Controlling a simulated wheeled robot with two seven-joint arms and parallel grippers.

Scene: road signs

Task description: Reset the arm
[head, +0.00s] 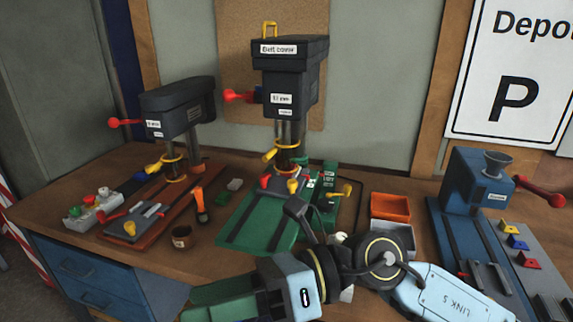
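My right arm comes in from the lower right with a light blue link. Its gripper (212,301) is low in the head view, in front of the workbench's front edge area. Two green fingers point left, one above the other, with a gap between them and nothing seen in it. The lower finger is partly cut off by the bottom of the view. My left arm and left gripper are not in view.
The wooden workbench (75,190) holds a small drill press (178,105), a taller one (290,90) on a green base, orange and grey bins (390,207), a blue machine (478,185), a brown cup (181,237) and an orange-handled tool (200,205). Blue drawers (80,270) are below.

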